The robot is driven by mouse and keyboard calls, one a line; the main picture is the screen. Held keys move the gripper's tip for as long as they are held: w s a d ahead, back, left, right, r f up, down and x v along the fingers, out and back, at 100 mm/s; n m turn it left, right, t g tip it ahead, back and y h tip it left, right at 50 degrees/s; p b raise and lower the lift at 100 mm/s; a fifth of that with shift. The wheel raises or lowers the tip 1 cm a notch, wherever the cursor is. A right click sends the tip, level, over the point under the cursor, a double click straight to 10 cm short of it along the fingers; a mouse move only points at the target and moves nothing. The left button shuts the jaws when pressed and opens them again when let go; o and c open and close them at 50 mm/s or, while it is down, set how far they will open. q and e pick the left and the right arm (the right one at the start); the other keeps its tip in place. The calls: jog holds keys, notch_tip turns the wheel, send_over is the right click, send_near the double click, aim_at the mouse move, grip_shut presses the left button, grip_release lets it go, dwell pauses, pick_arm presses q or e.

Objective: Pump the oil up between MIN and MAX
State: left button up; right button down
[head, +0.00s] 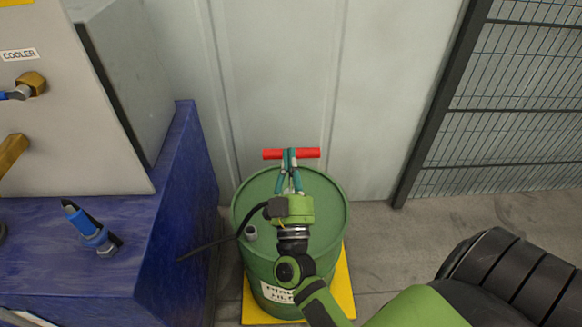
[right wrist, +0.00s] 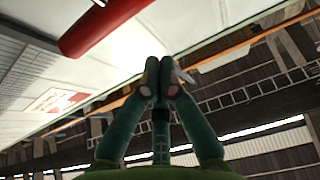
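The pump's red T-handle (head: 318,153) stands above the green drum (head: 335,215); it also shows at upper left in the right wrist view (right wrist: 95,28). My right gripper (head: 289,154) reaches over the drum, its fingertips overlapping the handle's middle in the head view. In the right wrist view its fingertips (right wrist: 160,78) are together, with nothing visible between them, and the red bar appears apart from them. A thin pale rod (head: 297,181) shows between the fingers' lower parts. My left gripper is not in view. No MIN or MAX marks or oil level are visible.
A blue tank (head: 180,215) with a grey cabinet labelled COOLER (head: 75,120) stands at left. A black hose (head: 210,245) runs between drum and tank. The drum stands on a yellow base (head: 346,285). A wall is behind; a mesh fence (head: 520,100) is at right.

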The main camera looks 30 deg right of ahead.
notch_tip(320, 180, up, 3)
jog(key=p, duration=0.2)
send_over(290, 182)
jog(key=shift+a, duration=0.1)
jog(key=shift+s+a+f+b, duration=0.1)
jog(key=shift+s+f+b, duration=0.1)
jog(key=shift+f, duration=0.55)
jog(key=shift+s+a+f+b, duration=0.1)
jog(key=shift+s+f, duration=0.05)
jog(key=shift+f, duration=0.65)
jog(key=shift+s+a+f+b, duration=0.1)
jog(key=shift+s+f, duration=0.1)
jog(key=shift+f, duration=0.55)
jog(key=shift+y, duration=0.3)
notch_tip(290, 182, down, 10)
jog(key=b, duration=0.7)
jog(key=shift+r, duration=0.1)
jog(key=shift+s, duration=0.1)
